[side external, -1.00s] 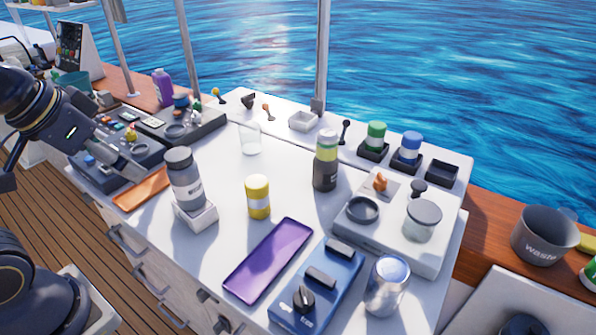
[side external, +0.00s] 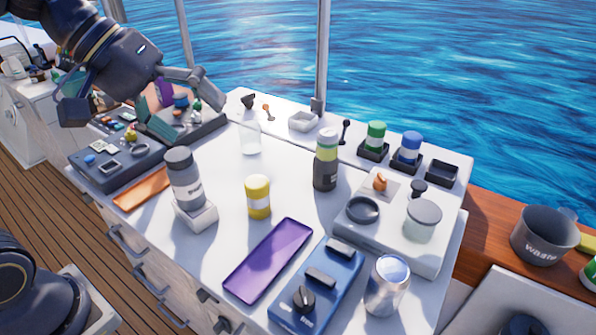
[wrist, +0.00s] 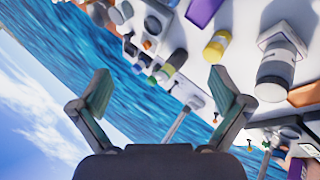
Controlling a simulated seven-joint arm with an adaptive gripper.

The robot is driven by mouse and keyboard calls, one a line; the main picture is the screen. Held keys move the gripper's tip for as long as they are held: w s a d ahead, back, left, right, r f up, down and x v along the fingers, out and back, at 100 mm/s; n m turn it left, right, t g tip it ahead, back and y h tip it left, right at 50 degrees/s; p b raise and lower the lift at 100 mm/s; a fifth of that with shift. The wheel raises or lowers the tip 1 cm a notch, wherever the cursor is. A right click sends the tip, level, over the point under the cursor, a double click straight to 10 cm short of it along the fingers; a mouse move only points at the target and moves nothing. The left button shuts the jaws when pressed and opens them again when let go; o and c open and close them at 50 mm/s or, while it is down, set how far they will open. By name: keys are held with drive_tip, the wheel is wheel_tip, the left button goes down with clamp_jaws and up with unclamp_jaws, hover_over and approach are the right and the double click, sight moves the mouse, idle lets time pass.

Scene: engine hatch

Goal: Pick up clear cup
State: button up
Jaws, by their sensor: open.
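The clear cup (side external: 250,138) stands upright on the white worktop, towards its back left, in the side view. It is see-through and empty-looking. I cannot make it out in the wrist view. My gripper (side external: 188,112) is in the air to the left of the cup, apart from it, over the dark control panel. Its two fingers are spread with nothing between them, as the wrist view (wrist: 160,80) also shows.
A grey bottle (side external: 182,178) on a white block and a yellow jar (side external: 258,197) stand in front of the cup. A dark bottle with a green band (side external: 326,160) stands to its right. A purple tray (side external: 268,260) lies nearer. White worktop around the cup is clear.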

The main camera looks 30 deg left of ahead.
drive_tip(key=w+d+r+n+h, duration=0.1)
drive_tip(key=w+d+n+h, duration=0.15)
drive_tip(key=w, duration=0.65)
drive_tip(key=w+a+f+n+t+h, duration=0.1)
drive_tip(key=w+a+n+h, duration=0.1)
drive_tip(key=w+n, duration=0.35)
drive_tip(key=w+a+f+n+t+h, duration=0.1)
drive_tip(key=w+a+n+h, duration=0.15)
drive_tip(key=w, duration=0.55)
drive_tip(key=n+t+y, duration=0.2)
drive_tip(key=n+t, duration=0.5)
drive_tip(key=n, duration=0.4)
hover_over(248, 136)
drive_tip(key=d, duration=0.3)
wheel_tip(248, 136, down, 13)
drive_tip(key=a+f+n, duration=0.1)
drive_tip(key=a+f, duration=0.1)
drive_tip(key=f, duration=0.2)
drive_tip(key=s+a+f+n+t+y, duration=0.1)
drive_tip(key=a+f, duration=0.2)
drive_tip(key=f, duration=0.2)
drive_tip(key=s+a+f+n+y, duration=0.1)
drive_tip(key=a+f, duration=0.1)
drive_tip(key=f, duration=0.3)
drive_tip(key=shift+a+n+t, duration=0.25)
drive_tip(key=shift+a+t, duration=0.05)
drive_tip(key=shift+a, duration=0.05)
drive_tip(key=shift+f, duration=1.15)
drive_tip(key=x, duration=0.5)
drive_tip(key=shift+r, duration=0.1)
